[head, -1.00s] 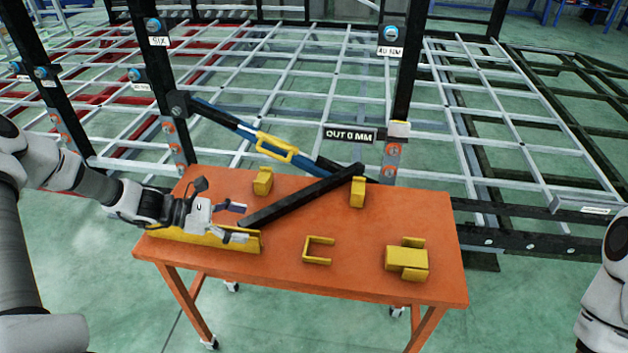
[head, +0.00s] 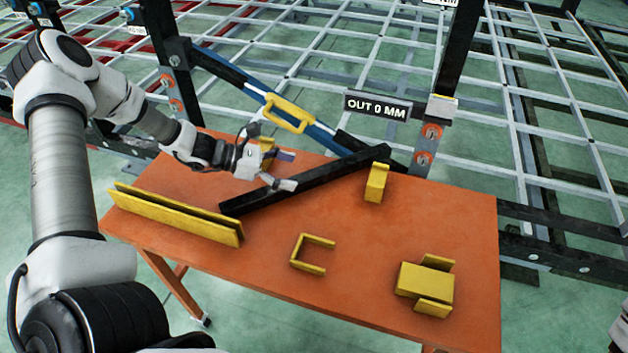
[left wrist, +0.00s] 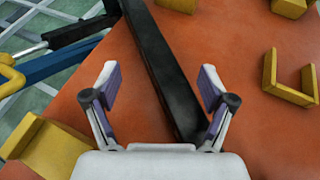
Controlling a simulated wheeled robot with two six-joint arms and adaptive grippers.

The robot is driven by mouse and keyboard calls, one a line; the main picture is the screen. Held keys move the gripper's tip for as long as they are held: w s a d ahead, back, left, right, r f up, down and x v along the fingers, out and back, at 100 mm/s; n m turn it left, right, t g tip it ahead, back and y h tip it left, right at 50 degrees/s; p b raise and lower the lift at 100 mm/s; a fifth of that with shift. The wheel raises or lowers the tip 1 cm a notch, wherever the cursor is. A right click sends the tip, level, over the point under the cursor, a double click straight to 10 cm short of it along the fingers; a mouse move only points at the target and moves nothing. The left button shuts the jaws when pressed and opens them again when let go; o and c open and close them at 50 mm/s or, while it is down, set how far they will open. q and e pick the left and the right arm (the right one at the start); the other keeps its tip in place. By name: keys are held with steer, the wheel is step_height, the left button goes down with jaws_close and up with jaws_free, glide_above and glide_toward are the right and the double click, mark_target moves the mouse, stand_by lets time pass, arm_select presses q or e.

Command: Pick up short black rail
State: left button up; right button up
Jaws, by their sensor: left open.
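The short black rail (head: 325,178) lies slanted across the orange table, its far right end by an upright yellow block. My left gripper (head: 290,170) is open over the left part of the rail. In the left wrist view, the rail (left wrist: 160,62) runs between the two spread fingers of my left gripper (left wrist: 157,88), closer to the right finger at its near end. I cannot tell the exact height of the fingers above it. My right gripper is not in view.
The orange table (head: 380,245) also holds a long yellow channel (head: 175,215), a yellow U-shaped bracket (head: 312,253), a yellow block (head: 425,285) and an upright yellow block (head: 376,182). A blue bar with a yellow handle (head: 288,113) and an "OUT 0 MM" sign (head: 377,105) stand behind.

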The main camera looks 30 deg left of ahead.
mark_target(308, 174)
arm_select(q)
steer(key=b+x, duration=0.1)
steer(key=x, duration=0.4)
steer(key=shift+w+f, duration=0.1)
steer(key=shift+a, duration=0.1)
jaws_close()
